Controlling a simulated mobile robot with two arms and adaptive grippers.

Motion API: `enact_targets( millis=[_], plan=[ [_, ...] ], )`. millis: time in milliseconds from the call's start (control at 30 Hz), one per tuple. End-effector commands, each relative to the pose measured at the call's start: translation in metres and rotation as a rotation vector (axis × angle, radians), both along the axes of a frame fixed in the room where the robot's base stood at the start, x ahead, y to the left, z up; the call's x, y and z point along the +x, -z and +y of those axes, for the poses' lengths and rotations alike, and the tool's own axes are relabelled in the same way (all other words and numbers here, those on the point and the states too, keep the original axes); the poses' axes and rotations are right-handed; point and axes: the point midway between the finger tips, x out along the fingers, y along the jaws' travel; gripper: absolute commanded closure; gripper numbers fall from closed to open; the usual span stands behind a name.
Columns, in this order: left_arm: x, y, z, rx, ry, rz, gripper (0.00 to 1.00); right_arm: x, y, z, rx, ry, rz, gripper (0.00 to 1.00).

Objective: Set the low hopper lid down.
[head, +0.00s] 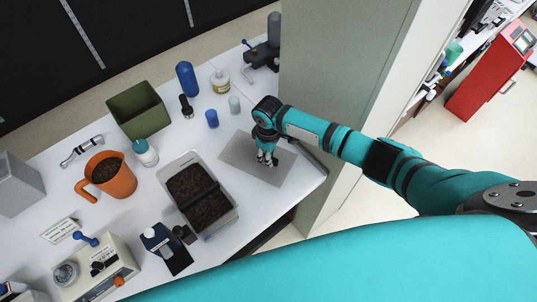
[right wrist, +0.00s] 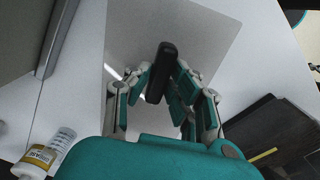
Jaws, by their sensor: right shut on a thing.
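My right gripper (head: 267,158) is over the flat grey rectangle (head: 240,151) at the right end of the white counter. In the right wrist view, the gripper (right wrist: 160,85) is shut on a black bar-shaped handle (right wrist: 162,62), which I take to be the lid's. The grey sheet (right wrist: 200,28) spreads beneath it. I cannot tell whether this sheet is the lid or a mat under it, nor whether any gap remains below. A two-part bin (head: 232,219) of dark grounds or beans stands open to the left. My left gripper is out of view.
A blue cup (head: 212,118), a grey cup (head: 234,104) and a white jar with a yellow label (head: 220,82) stand behind the gripper. A green box (head: 138,112) and an orange mug (head: 112,182) are farther left. A tall pale panel (head: 335,70) borders the counter.

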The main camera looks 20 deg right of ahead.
Motion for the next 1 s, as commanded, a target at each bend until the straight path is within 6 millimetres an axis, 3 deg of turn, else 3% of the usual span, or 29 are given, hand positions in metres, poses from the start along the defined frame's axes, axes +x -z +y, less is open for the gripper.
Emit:
enact_targets(
  millis=[567,1000],
  plan=[
    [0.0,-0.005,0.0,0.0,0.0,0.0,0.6,0.0,0.0,0.0,0.0,0.0,0.0,1.0],
    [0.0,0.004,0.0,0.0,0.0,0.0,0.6,0.0,0.015,0.0,0.0,0.001,0.0,1.0]
  ],
)
